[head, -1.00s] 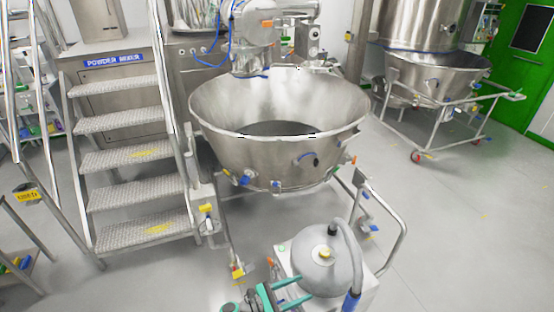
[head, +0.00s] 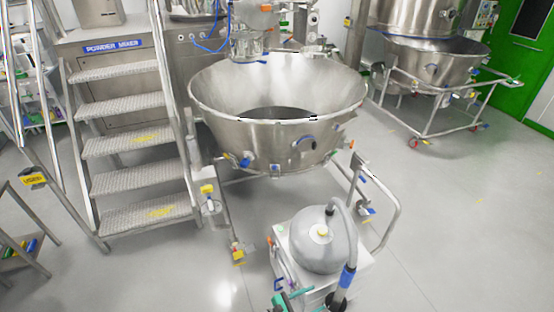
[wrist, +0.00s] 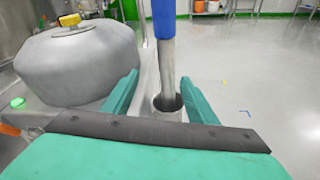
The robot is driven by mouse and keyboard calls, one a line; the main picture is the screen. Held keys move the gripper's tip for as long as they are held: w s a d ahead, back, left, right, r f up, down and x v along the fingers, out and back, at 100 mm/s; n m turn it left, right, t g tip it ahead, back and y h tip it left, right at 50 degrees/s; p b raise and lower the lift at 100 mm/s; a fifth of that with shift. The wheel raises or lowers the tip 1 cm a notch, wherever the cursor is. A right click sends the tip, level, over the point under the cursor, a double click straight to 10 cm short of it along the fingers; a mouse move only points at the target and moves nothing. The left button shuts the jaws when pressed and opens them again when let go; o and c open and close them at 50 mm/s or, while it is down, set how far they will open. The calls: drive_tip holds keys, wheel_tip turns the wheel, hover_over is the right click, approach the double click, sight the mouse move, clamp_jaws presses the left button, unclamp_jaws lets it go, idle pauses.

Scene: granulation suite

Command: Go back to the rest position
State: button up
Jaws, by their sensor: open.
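My gripper (wrist: 160,88) is open, its two teal fingers apart in the wrist view. At the bottom edge of the head view only a small part of it (head: 296,298) shows. A blue-handled metal wand (wrist: 166,45) stands upright in a round metal holder (wrist: 168,108), seen beyond and between the fingers. No finger visibly touches it. The wand also shows in the head view (head: 347,276), to the right of my gripper.
A large steel bowl (head: 225,125) on a wheeled frame stands beyond the cart. Metal steps (head: 130,145) are at left, by a powder mixer (head: 112,47). A second bowl on a trolley (head: 430,70) is at back right. Floor at right (head: 460,220) is clear.

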drive_tip(key=s+f+m+t+y, duration=0.1)
drive_tip(key=s+f+m+y, duration=0.25)
drive_tip(key=s, duration=0.55)
drive_tip(key=s+f+m+y, duration=0.2)
drive_tip(key=s+f+y, duration=0.15)
drive_tip(key=s, duration=0.55)
drive_tip(key=s+a+r+m+t+y, duration=0.2)
drive_tip(key=s+a+r+m+y, duration=0.2)
drive_tip(key=s+a+r, duration=0.3)
drive_tip(key=s+a+r+m+t+y, duration=0.1)
drive_tip(key=s+a+r+m, duration=0.1)
drive_tip(key=r, duration=0.7)
drive_tip(key=s+a+r+m+t, duration=0.2)
drive_tip(key=s+r+m, duration=0.2)
drive_tip(key=r, duration=0.6)
drive_tip(key=s+a+r+m+t+y, duration=0.1)
drive_tip(key=s+r+m, duration=0.3)
drive_tip(key=r, duration=0.5)
drive_tip(key=shift+a+r+m+t+y, duration=0.3)
drive_tip(key=shift+a+r+m+t, duration=0.05)
drive_tip(key=shift+a+m+t, duration=0.35)
drive_tip(key=shift+w, duration=0.15)
